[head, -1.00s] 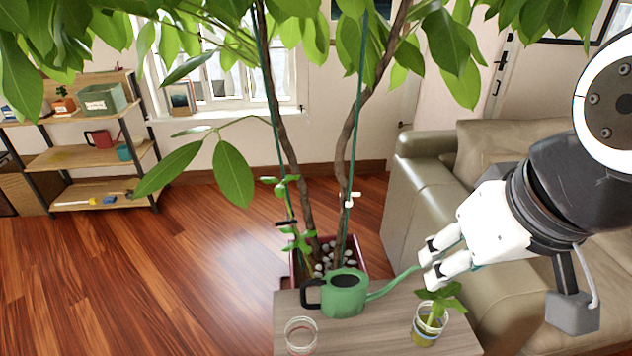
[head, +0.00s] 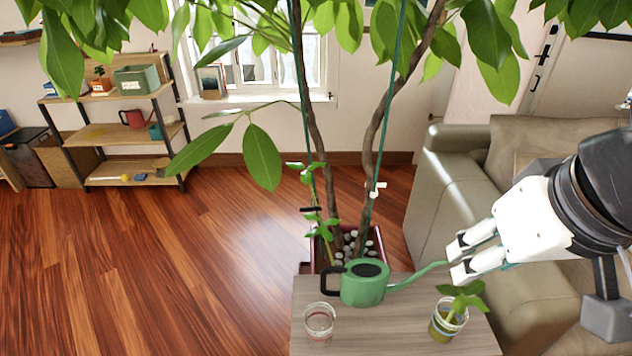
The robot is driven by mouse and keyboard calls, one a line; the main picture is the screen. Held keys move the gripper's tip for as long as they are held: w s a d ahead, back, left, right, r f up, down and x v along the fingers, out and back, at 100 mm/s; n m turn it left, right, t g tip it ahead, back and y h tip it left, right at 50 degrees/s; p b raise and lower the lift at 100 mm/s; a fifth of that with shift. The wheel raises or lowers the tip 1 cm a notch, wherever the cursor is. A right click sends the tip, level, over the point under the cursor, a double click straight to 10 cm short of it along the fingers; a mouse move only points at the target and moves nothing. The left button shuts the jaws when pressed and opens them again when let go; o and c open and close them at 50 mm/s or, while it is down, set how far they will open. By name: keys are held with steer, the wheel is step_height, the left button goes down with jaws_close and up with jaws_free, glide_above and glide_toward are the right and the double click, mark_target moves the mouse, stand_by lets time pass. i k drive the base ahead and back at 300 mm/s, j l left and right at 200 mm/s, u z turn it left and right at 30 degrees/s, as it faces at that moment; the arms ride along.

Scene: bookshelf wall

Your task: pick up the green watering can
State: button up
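The green watering can (head: 363,284) stands upright on a small wooden table (head: 400,325). Its black handle points left and its long thin spout rises to the right. My gripper (head: 455,260) comes in from the right, at the spout's end. The spout tip is hidden behind or between the white fingers. I cannot tell whether the fingers touch the spout or how far apart they are.
A clear glass (head: 319,323) and a jar with a green cutting (head: 447,318) stand on the table. A large potted plant (head: 350,246) is right behind it. A beige sofa (head: 465,190) is at the right. Open wooden floor (head: 180,270) lies to the left.

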mark_target(365, 282)
steer(key=i+l+z, duration=0.15)
steer(key=z, duration=0.35)
steer(key=i+l+z, duration=0.2)
steer(key=z, duration=0.25)
